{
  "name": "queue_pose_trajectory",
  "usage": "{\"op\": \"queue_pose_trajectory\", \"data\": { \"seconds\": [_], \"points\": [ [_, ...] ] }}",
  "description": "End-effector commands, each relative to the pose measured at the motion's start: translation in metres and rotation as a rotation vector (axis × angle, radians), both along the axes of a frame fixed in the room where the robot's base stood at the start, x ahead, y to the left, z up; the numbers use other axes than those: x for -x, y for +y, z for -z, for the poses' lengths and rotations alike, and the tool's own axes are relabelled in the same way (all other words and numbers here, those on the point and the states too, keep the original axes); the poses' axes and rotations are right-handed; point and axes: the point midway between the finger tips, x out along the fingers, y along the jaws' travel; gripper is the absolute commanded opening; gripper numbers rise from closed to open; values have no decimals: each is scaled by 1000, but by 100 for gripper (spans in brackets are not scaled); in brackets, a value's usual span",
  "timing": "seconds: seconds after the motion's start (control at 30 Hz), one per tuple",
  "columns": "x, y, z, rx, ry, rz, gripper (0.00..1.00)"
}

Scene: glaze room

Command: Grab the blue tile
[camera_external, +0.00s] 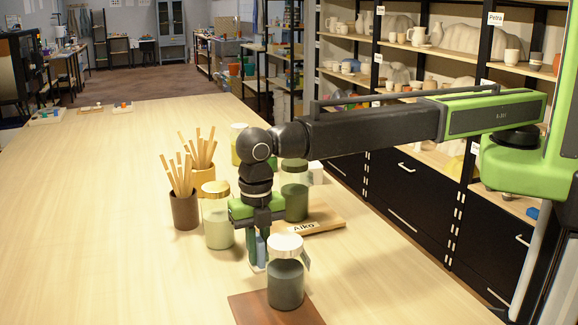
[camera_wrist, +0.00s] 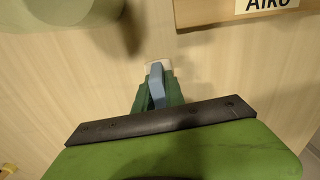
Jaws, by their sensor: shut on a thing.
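The blue tile (camera_external: 261,248) is a small narrow piece with a pale end, held between the fingers of my gripper (camera_external: 259,258). In the wrist view the blue tile (camera_wrist: 157,88) pokes out from between the green fingertips of my gripper (camera_wrist: 158,95), its whitish end beyond them. My gripper points down at the pale table and is shut on the tile. The fingers cover part of the tile. I cannot tell whether the tile touches the table.
A lidded grey jar (camera_external: 285,287) on a brown board (camera_external: 248,308) stands close in front of my gripper. A pale jar (camera_external: 217,228) stands to the left, a green jar (camera_external: 296,203) behind on the Aiko board (camera_external: 328,217). Stick-filled cups (camera_external: 185,212) are further left.

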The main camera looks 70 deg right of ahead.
Motion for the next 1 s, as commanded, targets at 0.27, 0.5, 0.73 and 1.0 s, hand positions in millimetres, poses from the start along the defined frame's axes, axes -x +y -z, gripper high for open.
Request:
{"op": "queue_pose_trajectory", "data": {
  "seconds": [0.27, 0.5, 0.73, 1.0],
  "points": [
    [0, 0, -4, 0, 0, 0, 0],
    [0, 0, -43, 0, 0, 0, 0],
    [-11, -44, -74, 0, 0, 3, 0],
    [-27, -97, -105, 0, 0, 2, 0]
  ]
}}
